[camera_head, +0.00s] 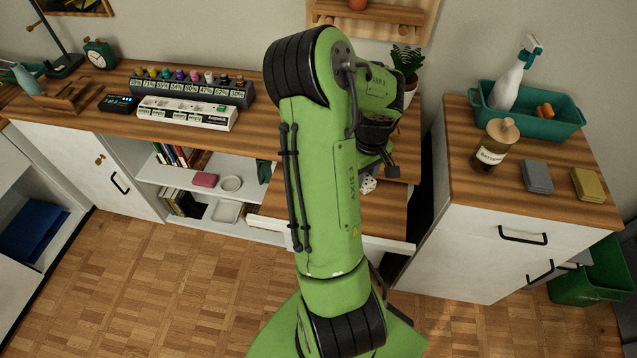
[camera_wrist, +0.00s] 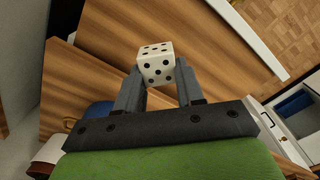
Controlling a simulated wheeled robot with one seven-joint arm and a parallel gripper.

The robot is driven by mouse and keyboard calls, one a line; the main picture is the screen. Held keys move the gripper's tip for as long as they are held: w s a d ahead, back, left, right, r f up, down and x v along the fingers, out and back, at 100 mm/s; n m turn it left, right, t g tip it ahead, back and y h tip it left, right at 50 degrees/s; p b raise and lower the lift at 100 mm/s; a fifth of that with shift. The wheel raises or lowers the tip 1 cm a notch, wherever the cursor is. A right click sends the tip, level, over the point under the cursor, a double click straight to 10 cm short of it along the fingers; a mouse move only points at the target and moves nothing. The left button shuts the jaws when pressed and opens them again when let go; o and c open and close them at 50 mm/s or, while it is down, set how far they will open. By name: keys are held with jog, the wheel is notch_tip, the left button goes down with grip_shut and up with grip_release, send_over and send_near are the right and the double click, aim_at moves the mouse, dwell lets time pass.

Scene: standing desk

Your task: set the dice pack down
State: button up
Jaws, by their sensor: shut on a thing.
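The dice pack (camera_wrist: 156,64) looks like a white cube with black dots. In the wrist view it sits between the two fingertips of my gripper (camera_wrist: 157,76), which is shut on it. In the head view the dice pack (camera_head: 368,184) shows as a small white cube just right of my green arm, over the wooden desk surface (camera_head: 385,212). My arm hides most of the gripper there. In the wrist view bare wood (camera_wrist: 205,50) lies behind the cube. I cannot tell whether the cube touches the wood.
A plant (camera_head: 406,62) stands at the back of the desk. A row of small bottles on a grey rack (camera_head: 190,90) stands to the left. The right cabinet (camera_head: 470,192) holds a brown bottle (camera_head: 494,146), a grey block (camera_head: 536,177), a yellow block (camera_head: 587,184) and a teal tray (camera_head: 565,127).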

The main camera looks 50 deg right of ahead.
jog(key=f+b, duration=0.1)
jog(key=f, duration=0.5)
jog(key=s+f+b, duration=0.1)
jog(key=f, duration=0.2)
jog(key=shift+d+f+b, duration=0.15)
jog(key=shift+f+b, duration=0.15)
jog(key=shift+b, duration=0.05)
jog(key=shift+f, duration=0.2)
jog(key=o, duration=1)
jog(key=shift+r, duration=0.1)
